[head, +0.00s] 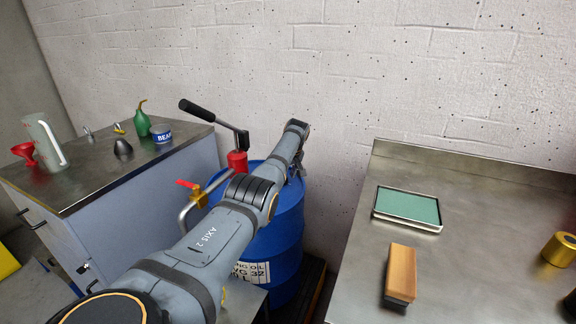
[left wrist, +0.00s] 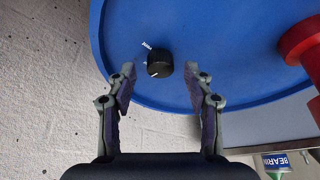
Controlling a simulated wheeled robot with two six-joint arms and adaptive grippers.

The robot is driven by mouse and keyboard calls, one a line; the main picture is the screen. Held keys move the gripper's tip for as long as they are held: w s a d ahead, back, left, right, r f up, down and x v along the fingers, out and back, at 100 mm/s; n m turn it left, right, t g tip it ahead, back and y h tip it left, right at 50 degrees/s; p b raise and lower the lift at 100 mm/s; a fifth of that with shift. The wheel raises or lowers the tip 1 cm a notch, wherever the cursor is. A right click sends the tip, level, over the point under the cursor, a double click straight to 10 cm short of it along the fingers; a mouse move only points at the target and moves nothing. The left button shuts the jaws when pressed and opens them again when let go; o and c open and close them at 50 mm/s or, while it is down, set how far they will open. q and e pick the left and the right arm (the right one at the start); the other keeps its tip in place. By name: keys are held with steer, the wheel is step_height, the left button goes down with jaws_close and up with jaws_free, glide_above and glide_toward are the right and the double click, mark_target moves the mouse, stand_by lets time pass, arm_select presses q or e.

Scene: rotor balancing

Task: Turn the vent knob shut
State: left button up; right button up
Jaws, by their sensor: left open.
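The vent knob (left wrist: 159,64) is small, round and black, with a white mark on it. It sits on the blue drum lid (left wrist: 215,50), with small white lettering beside it. My left gripper (left wrist: 160,78) is open in the left wrist view, one finger on either side of the knob and a little short of it, with gaps to both. In the head view my left arm reaches over the blue drum (head: 287,232), and its far end (head: 297,130) is over the drum's back edge. The knob is hidden there. My right gripper is not seen.
A red pump (head: 237,163) with a black handle rises from the drum; its red body (left wrist: 303,42) is right of the gripper. A left cabinet (head: 95,185) holds bottles and a tin. A right bench (head: 480,230) holds a green-topped tray (head: 408,207) and a wooden brush (head: 401,272).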

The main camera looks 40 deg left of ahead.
arm_select(q)
steer(key=v, duration=1.1)
steer(key=shift+f, duration=0.15)
